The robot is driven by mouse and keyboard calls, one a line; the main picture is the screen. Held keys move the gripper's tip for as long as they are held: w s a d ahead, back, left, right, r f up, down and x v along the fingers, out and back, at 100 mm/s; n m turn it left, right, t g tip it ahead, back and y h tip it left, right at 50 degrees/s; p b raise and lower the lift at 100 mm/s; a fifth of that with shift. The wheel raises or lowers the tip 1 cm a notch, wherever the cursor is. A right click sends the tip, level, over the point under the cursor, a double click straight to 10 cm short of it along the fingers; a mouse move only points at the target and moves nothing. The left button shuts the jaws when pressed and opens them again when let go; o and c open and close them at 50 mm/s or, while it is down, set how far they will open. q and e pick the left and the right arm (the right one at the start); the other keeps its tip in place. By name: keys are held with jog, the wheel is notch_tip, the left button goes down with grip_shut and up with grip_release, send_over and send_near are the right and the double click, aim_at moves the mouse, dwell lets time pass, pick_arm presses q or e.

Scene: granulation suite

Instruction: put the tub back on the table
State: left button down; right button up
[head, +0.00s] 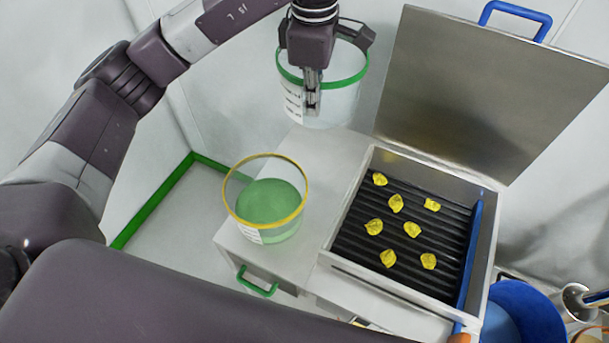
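A clear tub with a green rim (345,100) is at the top centre, by the table's back end. My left gripper (312,105) comes down over its near rim, with the fingers closed on the tub's wall. The tub looks upright and empty, and seems raised above the table; its exact height is hard to tell. The white table (318,160) has bare top behind a second clear tub with a yellow rim (265,235), which stands on it and holds green material. My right gripper is not in view.
To the right, an open metal box (345,265) holds several yellow pieces (412,230) on a black ribbed bed. Its raised lid (480,90) has a blue handle (515,15). A green drawer handle (257,283) is at the table's front. Blue round equipment (525,315) stands at bottom right.

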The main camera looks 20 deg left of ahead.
pick_arm(q)
notch_tip(320, 180, down, 19)
jog(key=p, duration=0.4)
jog(key=shift+f, duration=0.1)
jog(key=shift+f, duration=0.15)
jog(key=c, duration=2.2)
grip_release()
jog(key=shift+o, duration=0.2)
